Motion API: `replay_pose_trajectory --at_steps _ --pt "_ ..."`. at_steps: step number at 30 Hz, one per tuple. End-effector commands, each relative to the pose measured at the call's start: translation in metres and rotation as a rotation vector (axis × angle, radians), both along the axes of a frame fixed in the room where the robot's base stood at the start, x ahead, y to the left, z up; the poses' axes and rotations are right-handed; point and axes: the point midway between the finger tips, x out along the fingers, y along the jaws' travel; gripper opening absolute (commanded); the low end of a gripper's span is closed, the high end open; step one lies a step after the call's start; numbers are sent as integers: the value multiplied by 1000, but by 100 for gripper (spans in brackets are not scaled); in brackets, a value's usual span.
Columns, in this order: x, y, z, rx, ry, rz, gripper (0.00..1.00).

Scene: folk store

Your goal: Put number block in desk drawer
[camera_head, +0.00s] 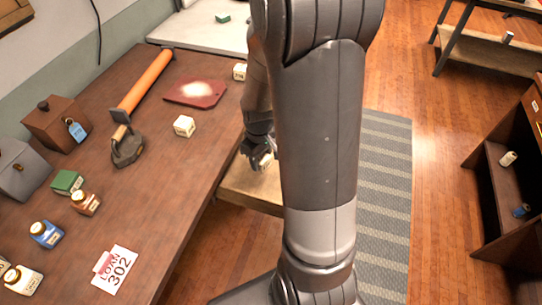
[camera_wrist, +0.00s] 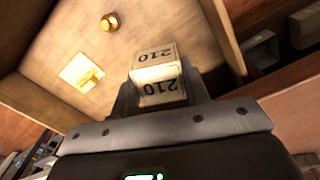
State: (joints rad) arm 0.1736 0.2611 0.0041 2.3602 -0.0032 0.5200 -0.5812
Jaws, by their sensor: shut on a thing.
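A cream number block (camera_wrist: 158,92) marked 210 is between the fingers of my gripper (camera_wrist: 160,98) in the wrist view. In the head view, my gripper (camera_head: 259,150) is shut on the block (camera_head: 266,160), beside the desk's right edge and over the pulled-out desk drawer (camera_head: 250,190). The drawer's pale wooden inside (camera_wrist: 45,95) fills much of the wrist view, below the block. A round brass thing (camera_wrist: 109,22) and a bright yellowish flat piece (camera_wrist: 81,71) show in it. My arm hides part of the drawer in the head view.
The dark desk (camera_head: 150,190) holds two other cream blocks (camera_head: 184,126), a hammer (camera_head: 145,85), a dark red board (camera_head: 195,92), several small bottles (camera_head: 46,233) and a LOAN 302 card (camera_head: 115,270). A shelf (camera_head: 505,195) stands at right. A striped rug (camera_head: 385,190) lies on the floor.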

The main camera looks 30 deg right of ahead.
Motion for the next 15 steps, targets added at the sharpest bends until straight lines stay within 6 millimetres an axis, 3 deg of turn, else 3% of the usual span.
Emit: replay_pose_trajectory --at_steps 4,15 --pt "-4 -9 -11 1 2 -21 20" --pt "-5 -10 -62 2 4 -22 20"
